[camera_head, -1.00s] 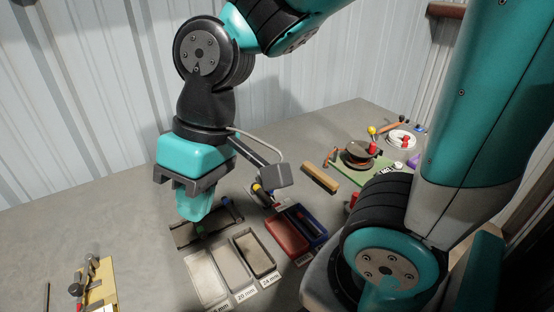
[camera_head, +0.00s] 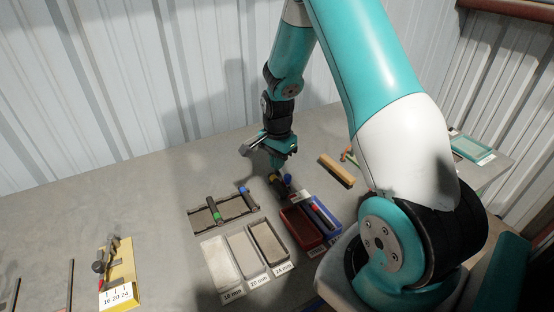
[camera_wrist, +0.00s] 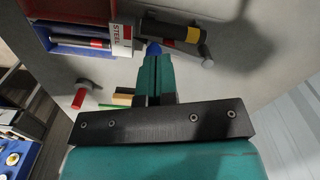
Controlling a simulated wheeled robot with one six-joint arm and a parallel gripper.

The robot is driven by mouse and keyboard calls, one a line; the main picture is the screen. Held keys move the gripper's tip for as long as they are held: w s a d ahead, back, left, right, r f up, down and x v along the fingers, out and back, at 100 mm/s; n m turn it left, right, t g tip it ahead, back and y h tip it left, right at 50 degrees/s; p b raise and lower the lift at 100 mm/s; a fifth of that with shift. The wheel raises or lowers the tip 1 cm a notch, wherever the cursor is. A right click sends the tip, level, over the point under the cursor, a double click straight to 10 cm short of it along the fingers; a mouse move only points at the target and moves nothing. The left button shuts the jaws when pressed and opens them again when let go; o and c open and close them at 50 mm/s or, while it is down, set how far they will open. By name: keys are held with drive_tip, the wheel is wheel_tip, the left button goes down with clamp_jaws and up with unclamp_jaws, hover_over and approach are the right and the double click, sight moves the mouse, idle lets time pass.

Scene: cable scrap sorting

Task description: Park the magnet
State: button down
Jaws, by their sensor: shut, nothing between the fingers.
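My gripper (camera_head: 277,166) is shut with nothing between its fingers, low over the table behind the red and blue trays. In the wrist view its fingertips (camera_wrist: 155,62) point toward a blue knob. Just beyond is a dark handled tool with a yellow band (camera_wrist: 181,33), which also shows in the head view (camera_head: 274,179); it looks like the magnet, but I cannot be sure. It lies beside a block labelled STEEL (camera_wrist: 122,41). A dark rod with a red band (camera_wrist: 78,42) lies in the blue tray (camera_wrist: 45,38). Whether the fingertips touch the blue knob is hidden.
A rack (camera_head: 236,213) holds rods with green and blue ends. Three bins (camera_head: 244,255) labelled 16, 20 and 24 mm stand in front of it. The red tray (camera_head: 301,229) is to their right. A wooden block (camera_head: 337,170) lies further right.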

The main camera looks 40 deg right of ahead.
wheel_tip(320, 180, down, 6)
drive_tip(key=b, duration=0.4)
drive_tip(key=d, duration=0.3)
drive_tip(key=s+d, duration=0.1)
drive_tip(key=d, duration=0.2)
drive_tip(key=s+d, duration=0.1)
drive_tip(key=d, duration=0.2)
drive_tip(key=shift+d+r, duration=0.15)
drive_tip(key=shift+d, duration=0.25)
drive_tip(key=shift+w+d, duration=0.3)
drive_tip(key=shift+d, duration=0.2)
drive_tip(key=shift+w+d, duration=0.25)
drive_tip(key=shift+d, duration=0.25)
drive_tip(key=shift+d+r, duration=0.1)
drive_tip(key=shift+d, duration=0.1)
drive_tip(key=shift+a, duration=0.1)
drive_tip(key=shift+s+a, duration=0.3)
drive_tip(key=r+p, duration=0.1)
drive_tip(key=r, duration=0.1)
drive_tip(key=r+p, duration=0.3)
drive_tip(key=p, duration=0.1)
drive_tip(key=shift+a+r, duration=0.25)
drive_tip(key=shift+r, duration=0.15)
